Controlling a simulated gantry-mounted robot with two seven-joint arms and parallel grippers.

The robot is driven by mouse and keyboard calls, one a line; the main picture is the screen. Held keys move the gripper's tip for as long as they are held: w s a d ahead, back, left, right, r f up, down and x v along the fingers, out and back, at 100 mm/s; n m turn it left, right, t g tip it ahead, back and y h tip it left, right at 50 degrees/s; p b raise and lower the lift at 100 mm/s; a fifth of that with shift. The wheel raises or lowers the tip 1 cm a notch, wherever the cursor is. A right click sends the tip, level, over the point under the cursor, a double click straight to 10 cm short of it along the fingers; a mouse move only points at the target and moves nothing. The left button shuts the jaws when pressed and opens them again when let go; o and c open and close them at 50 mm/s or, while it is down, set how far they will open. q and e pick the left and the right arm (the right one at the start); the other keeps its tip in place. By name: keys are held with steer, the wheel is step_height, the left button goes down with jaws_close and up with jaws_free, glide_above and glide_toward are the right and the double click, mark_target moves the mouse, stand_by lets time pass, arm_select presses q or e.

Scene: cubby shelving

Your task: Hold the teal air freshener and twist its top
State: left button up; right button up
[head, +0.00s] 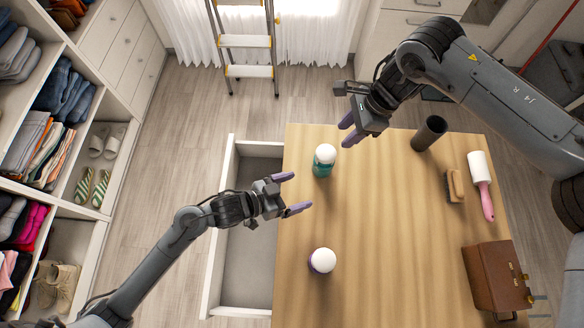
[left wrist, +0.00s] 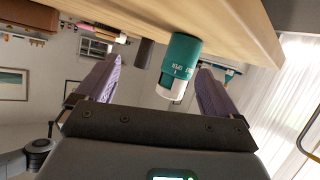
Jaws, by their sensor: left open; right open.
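The teal air freshener (head: 324,163) has a white domed top and stands upright on the wooden table near its left edge. My left gripper (head: 297,193) is open and empty, just below and left of it in the head view. In the left wrist view the teal air freshener (left wrist: 182,60) shows between the two purple fingers (left wrist: 160,90), apart from them, with small lettering on its side. My right gripper (head: 345,130) is open and empty, above and right of the air freshener.
A second white-topped container (head: 322,260), purple below, stands nearer the front. A dark cup (head: 429,133), brush (head: 454,186), lint roller (head: 481,184) and brown bag (head: 496,276) are on the table's right. An open drawer (head: 232,165) is at left. The table (head: 390,240) middle is clear.

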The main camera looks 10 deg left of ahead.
mark_target(315, 164)
arm_select(q)
steer(key=shift+m, duration=0.6)
steer(key=w, duration=0.1)
steer(key=w+a+r, duration=0.1)
steer(key=w+r, duration=0.1)
steer(key=w, duration=0.1)
steer(key=shift+a+r, duration=0.1)
steer(key=shift+a, duration=0.15)
steer(key=shift+w+d+r, duration=0.1)
steer(key=shift+w+r, duration=0.1)
steer(key=shift+w, duration=0.1)
steer(key=shift+w+d+t, duration=0.15)
steer(key=shift+w+t, duration=0.1)
steer(key=shift+t, duration=0.05)
steer(key=x, duration=1)
steer(key=shift+f, duration=0.1)
